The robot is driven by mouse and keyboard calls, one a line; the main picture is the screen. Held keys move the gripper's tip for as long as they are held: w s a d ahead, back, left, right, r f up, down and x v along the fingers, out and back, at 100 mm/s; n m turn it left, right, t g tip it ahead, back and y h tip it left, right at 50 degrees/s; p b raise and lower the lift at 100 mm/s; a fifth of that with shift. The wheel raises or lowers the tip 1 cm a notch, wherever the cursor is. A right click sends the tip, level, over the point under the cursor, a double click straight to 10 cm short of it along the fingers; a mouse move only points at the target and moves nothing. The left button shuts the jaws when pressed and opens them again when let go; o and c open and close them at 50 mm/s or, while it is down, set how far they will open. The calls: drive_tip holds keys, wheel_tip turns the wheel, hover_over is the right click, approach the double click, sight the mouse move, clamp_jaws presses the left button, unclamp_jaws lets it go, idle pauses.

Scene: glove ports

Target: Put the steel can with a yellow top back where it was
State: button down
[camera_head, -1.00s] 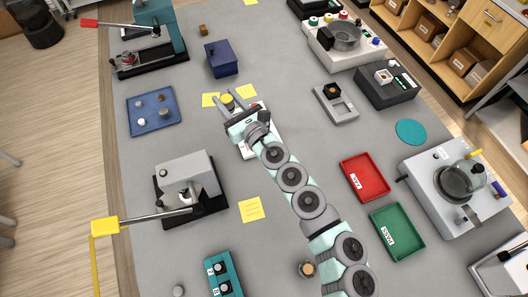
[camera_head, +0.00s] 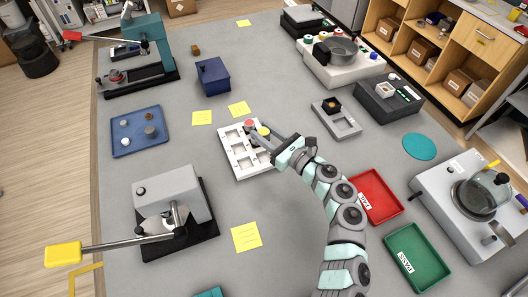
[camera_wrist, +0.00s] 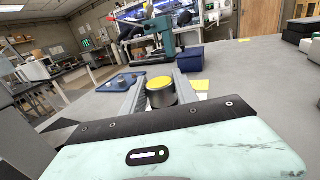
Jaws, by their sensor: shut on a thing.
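The steel can with a yellow top (camera_head: 263,131) is between the fingers of my gripper (camera_head: 261,135), which is shut on it. In the wrist view the can (camera_wrist: 160,96) stands roughly upright between the two fingers, its yellow top and dark grey side showing. A white tray with square recesses (camera_head: 236,160) lies beneath and to the left of the gripper. The can is at the tray's far right part; I cannot tell whether its bottom touches the tray. A red-topped piece (camera_head: 249,124) is at the tray's far edge, just left of the can.
Yellow notes (camera_head: 202,118) lie beyond the tray, and another note (camera_head: 246,237) lies nearer. A blue tray with small pieces (camera_head: 139,145) is at left. A grey fixture (camera_head: 346,127) and a red tray (camera_head: 374,203) are at right. A lever press (camera_head: 166,200) stands front left.

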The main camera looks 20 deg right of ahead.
wheel_tip(320, 180, down, 9)
drive_tip(key=shift+f, duration=0.15)
idle(0.4)
drive_tip(key=shift+f+b, duration=0.25)
drive_tip(key=shift+b, duration=0.4)
drive_tip(key=c, duration=0.9)
unclamp_jaws()
drive_tip(key=shift+c, duration=0.2)
drive_tip(key=shift+r, duration=0.15)
drive_tip(key=shift+r+p, duration=0.2)
drive_tip(key=shift+p, duration=0.35)
drive_tip(key=v, duration=0.5)
drive_tip(key=b+v, duration=0.1)
drive_tip(key=v, duration=0.5)
drive_tip(key=shift+s+d+f, duration=0.15)
drive_tip(key=shift+s+f, duration=0.05)
drive_tip(key=shift+f, duration=0.05)
drive_tip(key=shift+s+d+r, duration=0.1)
drive_tip(key=shift+s, duration=0.2)
